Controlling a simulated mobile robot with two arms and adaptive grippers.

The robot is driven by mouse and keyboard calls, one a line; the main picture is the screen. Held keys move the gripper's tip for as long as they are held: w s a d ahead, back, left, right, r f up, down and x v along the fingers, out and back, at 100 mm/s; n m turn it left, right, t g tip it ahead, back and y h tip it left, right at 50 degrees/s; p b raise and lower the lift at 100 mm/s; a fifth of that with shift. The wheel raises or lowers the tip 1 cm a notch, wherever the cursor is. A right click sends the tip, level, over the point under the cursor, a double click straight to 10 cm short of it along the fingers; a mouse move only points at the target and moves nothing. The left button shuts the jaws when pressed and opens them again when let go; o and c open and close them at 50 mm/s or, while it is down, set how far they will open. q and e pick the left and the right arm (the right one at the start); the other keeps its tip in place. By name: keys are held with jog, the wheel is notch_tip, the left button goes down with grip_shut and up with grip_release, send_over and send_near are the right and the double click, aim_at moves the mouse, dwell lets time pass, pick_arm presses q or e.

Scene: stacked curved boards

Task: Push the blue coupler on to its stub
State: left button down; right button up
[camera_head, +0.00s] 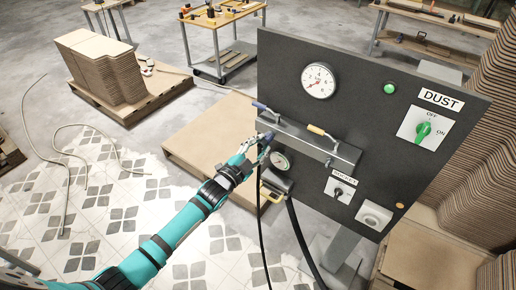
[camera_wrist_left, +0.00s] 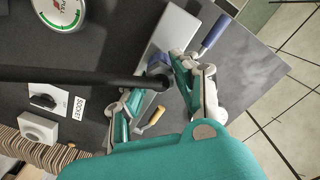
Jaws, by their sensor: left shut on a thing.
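My left gripper (camera_head: 263,145) is at the left end of a grey metal bar (camera_head: 306,141) on the dark panel. It is shut on the dark blue coupler (camera_wrist_left: 159,67), which sits between its two fingers in the left wrist view. A black hose (camera_wrist_left: 85,75) runs into the coupler. The coupler is in front of the bar, below the blue-handled lever (camera_head: 263,107). The stub is hidden behind the coupler and fingers, so I cannot tell whether they touch. My right gripper is in neither view.
The yellow-handled lever (camera_head: 321,132) is further right on the bar. Black hoses hang under the panel (camera_head: 430,160). A wooden pallet box (camera_head: 212,135) stands behind to the left.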

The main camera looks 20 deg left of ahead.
pick_arm(q)
jog(key=c, duration=0.9)
grip_release()
jog(key=shift+w+d, duration=0.1)
jog(key=shift+s+f, duration=0.1)
jog(key=shift+s, duration=0.25)
jog(key=v, duration=1.1)
jog(key=shift+s+a, duration=0.15)
jog(key=shift+a, duration=0.05)
